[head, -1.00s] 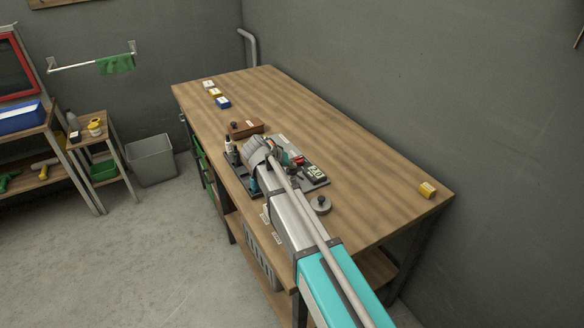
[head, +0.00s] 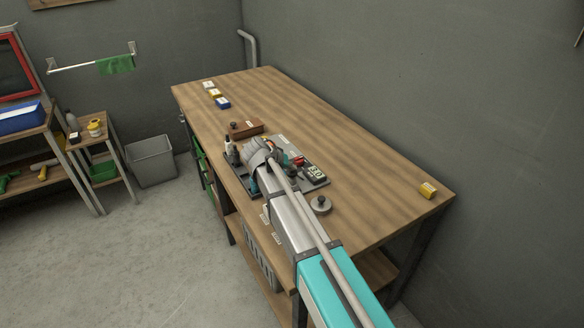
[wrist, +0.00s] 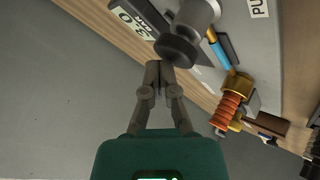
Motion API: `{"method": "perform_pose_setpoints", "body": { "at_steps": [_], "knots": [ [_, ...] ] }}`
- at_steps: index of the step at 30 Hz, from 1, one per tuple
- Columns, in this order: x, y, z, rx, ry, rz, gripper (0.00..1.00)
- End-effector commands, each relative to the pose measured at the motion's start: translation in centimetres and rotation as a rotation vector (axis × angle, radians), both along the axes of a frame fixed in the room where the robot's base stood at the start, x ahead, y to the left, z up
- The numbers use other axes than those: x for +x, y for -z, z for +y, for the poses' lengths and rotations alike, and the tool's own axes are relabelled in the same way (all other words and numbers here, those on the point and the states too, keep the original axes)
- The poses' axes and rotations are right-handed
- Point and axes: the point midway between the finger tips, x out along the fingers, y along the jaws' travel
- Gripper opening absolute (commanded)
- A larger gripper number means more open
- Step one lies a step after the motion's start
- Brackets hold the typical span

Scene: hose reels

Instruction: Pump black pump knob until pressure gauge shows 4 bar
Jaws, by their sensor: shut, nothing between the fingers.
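The black pump knob (wrist: 177,50) shows in the wrist view at the end of a grey cylinder (wrist: 200,14). My gripper (wrist: 160,66) is shut and empty, its fingertips right at the knob's edge; I cannot tell if they touch. The pressure gauge (wrist: 133,19) is partly in view, tilted; its display seems to read 3.0 bar. The gauge also shows in the head view (head: 316,173), on the dark plate (head: 318,185) on the workbench. My arm hides the knob there.
An orange ribbed part with a brass end (wrist: 230,105) and a blue part (wrist: 220,50) are close by. A grey round weight (head: 320,205) and a brown box (head: 246,129) stand near the plate. The right side of the workbench (head: 370,180) is mostly clear.

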Motion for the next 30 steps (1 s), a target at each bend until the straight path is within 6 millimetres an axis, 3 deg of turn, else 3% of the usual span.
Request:
{"method": "perform_pose_setpoints", "body": {
  "at_steps": [13, 30],
  "knots": [
    [0.0, -0.2, 0.0, 0.001, 0.001, 0.002, 0.0],
    [0.0, -2.6, 0.0, 0.001, 0.0, 0.001, 0.0]
  ]
}}
